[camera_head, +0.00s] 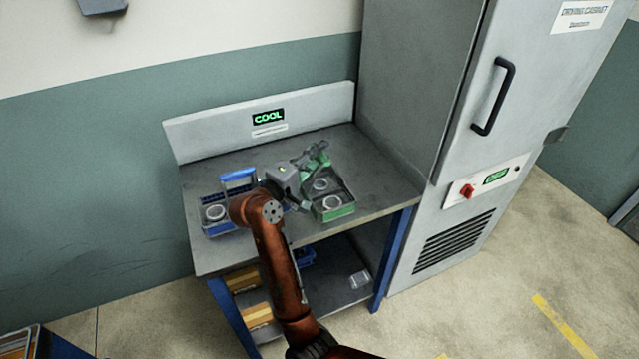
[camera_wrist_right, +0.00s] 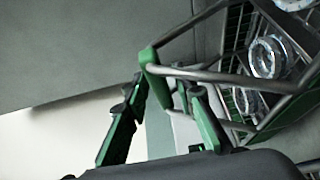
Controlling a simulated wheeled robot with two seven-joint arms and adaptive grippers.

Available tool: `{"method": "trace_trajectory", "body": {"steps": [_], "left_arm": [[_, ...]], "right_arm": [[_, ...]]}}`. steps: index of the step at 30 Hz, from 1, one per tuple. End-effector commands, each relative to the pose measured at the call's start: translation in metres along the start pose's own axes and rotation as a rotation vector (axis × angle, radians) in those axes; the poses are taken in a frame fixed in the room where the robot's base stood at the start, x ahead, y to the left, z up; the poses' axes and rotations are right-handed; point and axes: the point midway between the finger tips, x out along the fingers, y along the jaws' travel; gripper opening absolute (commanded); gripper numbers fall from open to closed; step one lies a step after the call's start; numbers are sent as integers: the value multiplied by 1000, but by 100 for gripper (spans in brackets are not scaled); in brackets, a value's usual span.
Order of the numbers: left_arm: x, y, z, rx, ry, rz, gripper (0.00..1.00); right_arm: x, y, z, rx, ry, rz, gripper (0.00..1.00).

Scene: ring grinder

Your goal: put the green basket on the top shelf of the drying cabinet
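The green basket (camera_head: 337,213) stands on the cooling table, in front of the "COOL" sign, with metal rings inside. In the right wrist view its wire frame and rings (camera_wrist_right: 266,58) show at the right, and its green handle grip (camera_wrist_right: 151,72) is near the middle. My right gripper (camera_head: 317,158) is over the basket's back, at the handle. In the wrist view its fingers (camera_wrist_right: 166,92) are apart, with the handle close to the tips; I see no firm grip. The drying cabinet (camera_head: 490,140) stands to the right, its door shut, so the shelves are hidden. My left gripper is not in view.
A blue basket (camera_head: 218,228) with a ring stands left of my right gripper on the cooling table (camera_head: 385,190). The table's lower shelf (camera_head: 345,275) holds boxes and a blue item. The cabinet side wall rises at the table's right end. The floor before the cabinet is clear.

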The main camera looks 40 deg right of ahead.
Motion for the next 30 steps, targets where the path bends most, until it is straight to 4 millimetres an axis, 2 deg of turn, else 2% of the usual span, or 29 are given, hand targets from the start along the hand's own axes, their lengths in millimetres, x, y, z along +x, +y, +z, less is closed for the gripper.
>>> {"method": "trace_trajectory", "body": {"steps": [10,30], "left_arm": [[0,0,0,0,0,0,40],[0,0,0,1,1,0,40]], "right_arm": [[0,0,0,0,0,0,0],[0,2,0,1,0,3,0]]}}
